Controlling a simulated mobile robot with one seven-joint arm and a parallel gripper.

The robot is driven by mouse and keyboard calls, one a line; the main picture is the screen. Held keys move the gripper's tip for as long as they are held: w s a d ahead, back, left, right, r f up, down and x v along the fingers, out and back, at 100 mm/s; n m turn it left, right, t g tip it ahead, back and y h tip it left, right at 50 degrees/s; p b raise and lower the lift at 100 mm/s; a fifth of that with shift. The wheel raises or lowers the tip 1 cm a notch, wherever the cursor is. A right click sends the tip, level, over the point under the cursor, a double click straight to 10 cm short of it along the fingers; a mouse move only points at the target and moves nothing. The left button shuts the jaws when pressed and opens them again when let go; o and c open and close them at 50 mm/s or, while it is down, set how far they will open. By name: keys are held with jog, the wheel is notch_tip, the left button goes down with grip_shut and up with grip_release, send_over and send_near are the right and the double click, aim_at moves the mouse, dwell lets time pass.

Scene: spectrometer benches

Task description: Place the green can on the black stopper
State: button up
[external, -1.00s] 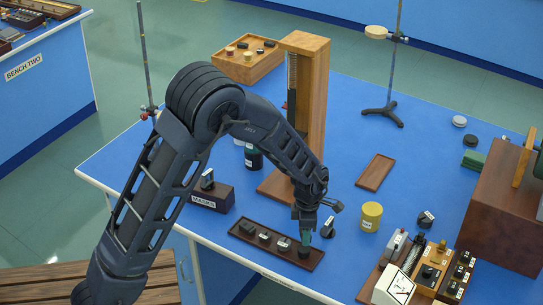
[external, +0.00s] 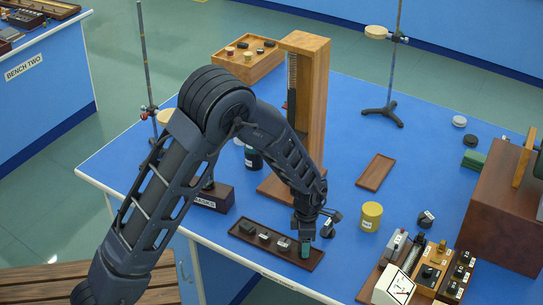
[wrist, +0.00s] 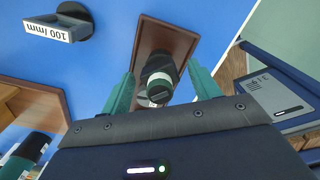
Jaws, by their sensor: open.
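My gripper (wrist: 160,74) is open, its teal fingers on either side of a dark cylinder (wrist: 157,63) with a pale band and a dark greenish near end. The cylinder is at the right end of a brown tray (wrist: 188,35); I cannot tell whether it is the green can. In the external view my gripper (external: 305,250) is low over that tray (external: 243,234) and mostly hides the cylinder. A low round black piece (external: 470,140) at the back right may be the black stopper. A dark green bottle-like cylinder (external: 253,158) stands by the wooden tower.
The tall wooden tower (external: 305,90) rises behind. An empty brown tray (external: 376,172) and clear blue bench lie beyond.

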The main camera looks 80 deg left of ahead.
notch_tip(320, 180, up, 12)
jog(key=shift+r, duration=0.25)
dwell(0.4)
jog(key=s+d+r+m+t, duration=0.1)
jog(key=s+d+r+m, duration=0.5)
jog(key=d+r+m, duration=0.25)
jog(key=s+d+r+m+t, duration=0.1)
jog(key=s+d+r+m, duration=0.5)
jog(key=d+r+m, duration=0.3)
jog(key=s+d+r+m+t, duration=0.1)
jog(key=s+d+r+m, duration=0.1)
jog(key=s+d+m, duration=0.3)
jog(key=s+d+r+m+t, duration=0.1)
jog(key=s+d+m, duration=0.4)
jog(key=s+m, duration=0.5)
jog(key=shift+s+r+m+t, duration=0.35)
jog(key=shift+s+r, duration=0.55)
jog(key=shift+s, duration=1.15)
